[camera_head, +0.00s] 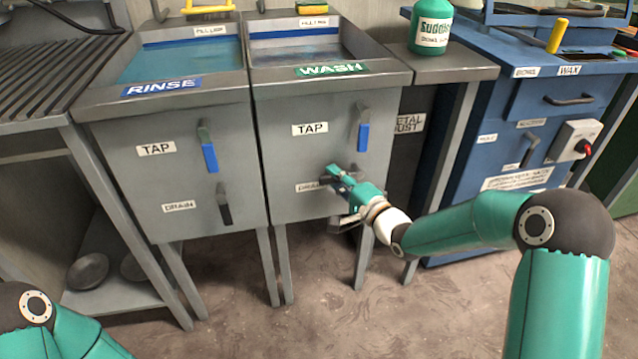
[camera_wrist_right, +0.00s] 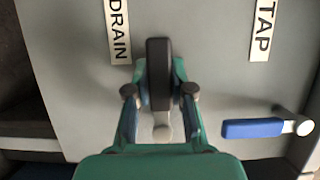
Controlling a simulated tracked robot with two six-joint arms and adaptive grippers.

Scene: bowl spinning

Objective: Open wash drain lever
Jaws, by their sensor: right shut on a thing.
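The wash sink (camera_head: 330,75) is the right one of two grey sinks, with a green WASH label on its rim. Its blue tap lever (camera_head: 363,136) hangs down on the front panel. The black drain lever (camera_wrist_right: 158,80) sits below it, beside the DRAIN label (camera_wrist_right: 117,32); in the head view my gripper mostly hides it. My right gripper (camera_head: 335,174) is at this lever, and in the right wrist view its fingers (camera_wrist_right: 159,95) are shut on it from both sides. My left gripper is out of view; only part of my left arm shows at the lower left.
The rinse sink (camera_head: 172,150) stands to the left with its own blue tap lever (camera_head: 210,157) and black drain lever (camera_head: 223,204). A blue wax bench (camera_head: 540,110) is further right. The floor in front is clear.

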